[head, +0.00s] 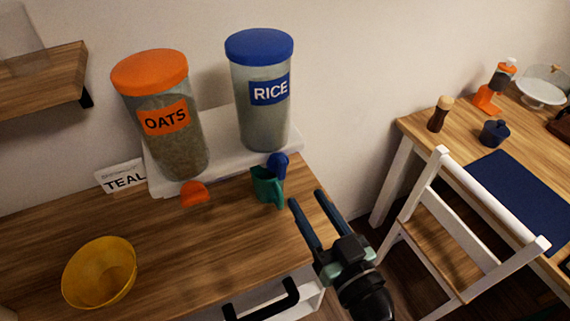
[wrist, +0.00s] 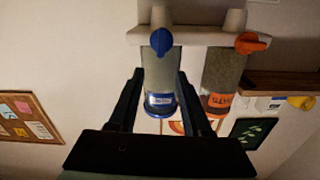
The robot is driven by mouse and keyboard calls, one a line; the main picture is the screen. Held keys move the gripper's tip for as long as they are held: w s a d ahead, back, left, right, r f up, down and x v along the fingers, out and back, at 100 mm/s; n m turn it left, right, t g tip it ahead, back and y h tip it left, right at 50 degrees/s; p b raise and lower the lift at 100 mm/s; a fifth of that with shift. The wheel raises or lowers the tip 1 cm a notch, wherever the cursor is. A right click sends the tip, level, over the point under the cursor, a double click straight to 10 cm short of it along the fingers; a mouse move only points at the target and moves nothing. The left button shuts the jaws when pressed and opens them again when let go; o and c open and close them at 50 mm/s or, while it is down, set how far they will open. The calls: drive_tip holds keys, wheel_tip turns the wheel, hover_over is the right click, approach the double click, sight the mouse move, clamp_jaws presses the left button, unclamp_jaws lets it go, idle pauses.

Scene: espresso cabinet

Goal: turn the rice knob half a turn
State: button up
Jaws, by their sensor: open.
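The rice dispenser (head: 262,118) is a clear container with a blue lid and a blue RICE label. Its blue rice knob (head: 277,165) sits low at the front, just above a green cup (head: 268,188). My gripper (head: 305,197) is open and empty, to the right of the green cup and apart from the knob. In the wrist view, which is upside down, the blue knob (wrist: 161,41) shows beyond the fingertips, roughly centred between the two fingers (wrist: 160,74). Nothing is between the fingers at contact. I cannot tell the knob's turn angle exactly.
The oats dispenser (head: 165,140) stands left on the same white stand, with an orange knob (head: 194,193). A white chair (head: 460,235) stands at the right.

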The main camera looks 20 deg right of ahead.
sight(285, 165)
drive_tip(key=w, duration=0.3)
drive_tip(key=w+p, duration=0.1)
drive_tip(key=w, duration=0.2)
drive_tip(key=w+p, duration=0.1)
drive_tip(key=w, duration=0.2)
drive_tip(key=shift+a, duration=0.25)
clamp_jaws()
